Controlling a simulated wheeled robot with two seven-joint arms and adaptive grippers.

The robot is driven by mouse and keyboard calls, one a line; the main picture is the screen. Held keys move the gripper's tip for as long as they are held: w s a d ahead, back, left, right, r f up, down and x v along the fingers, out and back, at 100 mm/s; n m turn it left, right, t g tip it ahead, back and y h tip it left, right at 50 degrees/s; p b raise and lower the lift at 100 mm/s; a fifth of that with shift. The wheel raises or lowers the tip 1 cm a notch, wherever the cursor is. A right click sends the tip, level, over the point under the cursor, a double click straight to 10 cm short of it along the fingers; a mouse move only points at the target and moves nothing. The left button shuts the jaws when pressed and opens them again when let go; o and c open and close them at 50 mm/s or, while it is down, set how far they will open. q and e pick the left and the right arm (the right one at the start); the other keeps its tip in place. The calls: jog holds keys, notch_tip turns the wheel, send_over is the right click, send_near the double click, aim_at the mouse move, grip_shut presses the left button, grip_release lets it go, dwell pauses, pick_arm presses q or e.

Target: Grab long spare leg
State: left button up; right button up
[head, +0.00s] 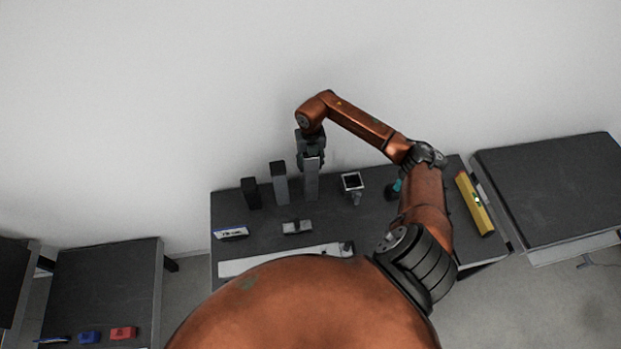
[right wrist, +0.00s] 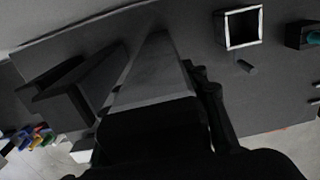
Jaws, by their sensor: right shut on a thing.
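Several upright grey legs of differing height stand in a row at the back of the dark table. The tallest, the long leg (head: 311,182), is under my right gripper (head: 311,158), which is shut on its top end. In the right wrist view the long leg (right wrist: 155,70) runs away from the gripper (right wrist: 160,105) toward the table. It looks upright; I cannot tell whether its foot touches the table. A medium leg (head: 280,185) and a short dark leg (head: 251,193) stand to its left. My left gripper is not in view.
An open square tube (head: 352,181) stands right of the long leg. A small grey part (head: 297,227), a blue-white box (head: 231,233) and a long pale bar (head: 280,260) lie in front. A yellow level (head: 474,204) lies at the right. Side tables flank the dark table (head: 265,220).

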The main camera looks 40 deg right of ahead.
grip_shut()
jog(key=shift+r, duration=0.1)
